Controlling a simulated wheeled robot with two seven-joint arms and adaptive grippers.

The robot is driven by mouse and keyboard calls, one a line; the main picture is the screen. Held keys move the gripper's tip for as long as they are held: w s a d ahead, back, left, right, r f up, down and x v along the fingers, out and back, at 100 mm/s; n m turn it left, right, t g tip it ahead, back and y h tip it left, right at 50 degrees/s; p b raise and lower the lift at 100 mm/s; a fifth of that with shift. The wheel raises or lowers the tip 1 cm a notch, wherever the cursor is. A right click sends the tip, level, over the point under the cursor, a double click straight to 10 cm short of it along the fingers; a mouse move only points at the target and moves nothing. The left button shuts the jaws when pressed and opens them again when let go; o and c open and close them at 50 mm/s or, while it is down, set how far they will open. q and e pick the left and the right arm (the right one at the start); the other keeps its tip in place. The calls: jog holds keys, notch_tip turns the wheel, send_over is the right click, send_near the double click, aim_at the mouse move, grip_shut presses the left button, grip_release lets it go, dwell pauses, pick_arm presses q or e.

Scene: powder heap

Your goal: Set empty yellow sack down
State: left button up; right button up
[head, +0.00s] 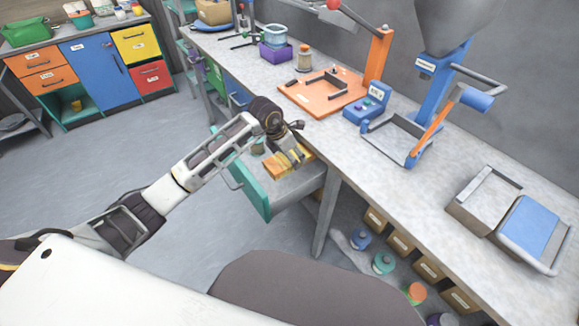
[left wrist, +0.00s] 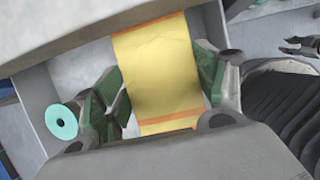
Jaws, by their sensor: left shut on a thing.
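The yellow sack (head: 283,164) has orange bands at its ends. It hangs in my left gripper (head: 294,155), over or inside the open drawer (head: 255,178) with a teal front under the bench. In the left wrist view the sack (left wrist: 160,70) lies between the green finger pads of my left gripper (left wrist: 162,95), which is shut on it. Whether the sack touches the drawer floor is hard to tell. A small grey claw shape (left wrist: 302,46) at the right edge of that view may be my right gripper; its jaws are unclear.
The grey bench (head: 350,150) carries an orange board (head: 322,93) and a blue stand (head: 440,85). Several bottles and small bins stand below it. The floor at left is clear.

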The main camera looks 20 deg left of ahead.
pick_arm(q)
notch_tip(320, 180, down, 5)
jog(key=shift+f, duration=0.15)
pick_arm(e)
jog(key=shift+w+a+r, duration=0.1)
jog(key=shift+w+a, duration=0.05)
jog(key=shift+w, duration=0.2)
jog(key=shift+s, duration=0.1)
